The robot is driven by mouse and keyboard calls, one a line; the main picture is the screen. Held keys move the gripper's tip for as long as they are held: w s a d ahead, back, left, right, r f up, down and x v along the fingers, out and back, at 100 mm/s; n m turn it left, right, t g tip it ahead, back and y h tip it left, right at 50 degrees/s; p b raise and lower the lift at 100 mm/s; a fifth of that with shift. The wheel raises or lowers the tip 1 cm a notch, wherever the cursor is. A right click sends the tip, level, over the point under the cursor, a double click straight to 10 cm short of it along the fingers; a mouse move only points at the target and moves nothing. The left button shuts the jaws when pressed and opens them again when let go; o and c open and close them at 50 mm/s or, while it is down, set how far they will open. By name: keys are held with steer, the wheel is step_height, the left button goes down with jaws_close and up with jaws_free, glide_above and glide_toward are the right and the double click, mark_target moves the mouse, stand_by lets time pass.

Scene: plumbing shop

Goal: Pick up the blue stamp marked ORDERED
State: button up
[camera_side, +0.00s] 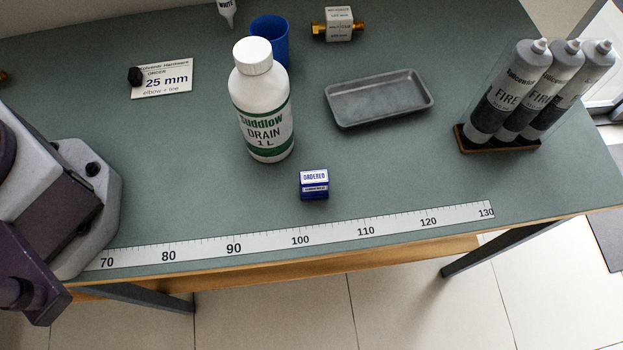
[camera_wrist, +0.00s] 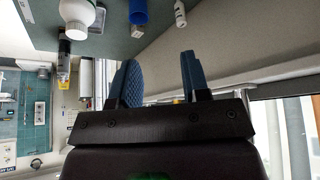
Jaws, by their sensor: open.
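The blue stamp marked ORDERED (camera_side: 314,184) is a small cube with a white label on top. It stands on the green bench top in the side view, just behind the ruler strip and in front of the white drain bottle (camera_side: 262,110). I do not see the stamp in the wrist view. My gripper (camera_wrist: 158,57) shows only in the wrist view, its two blue fingers apart with nothing between them. It is out of the side view, so its distance from the stamp cannot be told.
A ruler strip (camera_side: 300,237) runs along the bench's front edge. A grey metal tray (camera_side: 378,98) lies behind right of the stamp. A rack of FIRE cartridges (camera_side: 520,90) stands at far right. A blue cup (camera_side: 270,38), a brass fitting (camera_side: 338,24) and an order card (camera_side: 165,78) lie further back.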

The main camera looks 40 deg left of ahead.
steer(key=o, duration=0.3)
